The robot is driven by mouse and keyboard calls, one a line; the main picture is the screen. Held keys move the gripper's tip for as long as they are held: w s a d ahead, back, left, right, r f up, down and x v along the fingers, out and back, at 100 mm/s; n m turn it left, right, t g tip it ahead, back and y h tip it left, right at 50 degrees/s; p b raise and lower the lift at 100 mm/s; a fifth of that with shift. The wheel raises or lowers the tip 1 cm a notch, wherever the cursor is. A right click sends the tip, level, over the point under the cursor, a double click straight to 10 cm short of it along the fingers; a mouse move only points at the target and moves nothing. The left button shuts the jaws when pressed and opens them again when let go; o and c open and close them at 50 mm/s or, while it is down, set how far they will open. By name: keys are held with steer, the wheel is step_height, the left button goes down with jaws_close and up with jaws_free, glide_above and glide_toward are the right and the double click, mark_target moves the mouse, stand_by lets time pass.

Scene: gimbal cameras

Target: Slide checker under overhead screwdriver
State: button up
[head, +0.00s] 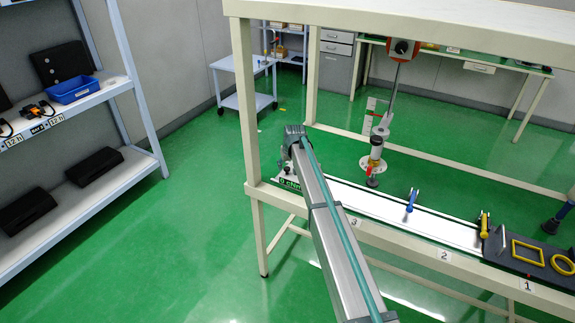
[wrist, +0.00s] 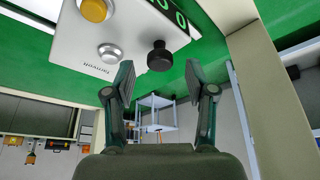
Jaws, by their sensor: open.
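The checker (head: 289,183) is a light box with a green-lit display at the left end of the bench, partly hidden by my arm in the head view. In the wrist view the checker (wrist: 115,30) shows upside down, with a yellow button, a silver button and a black knob (wrist: 160,56). My gripper (wrist: 160,92) is open and empty. The knob shows between and beyond its fingers, apparently apart from them. In the head view the fingers are not clearly visible.
A white strip (head: 385,216) runs along the bench from the checker. A blue-handled tool (head: 411,201) and a yellow-handled tool (head: 484,225) stand along it. A dark tray (head: 535,256) lies at the right end. A bench post (head: 246,110) rises left of my wrist.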

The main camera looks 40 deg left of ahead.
steer(key=shift+x, duration=0.85)
jaws_close()
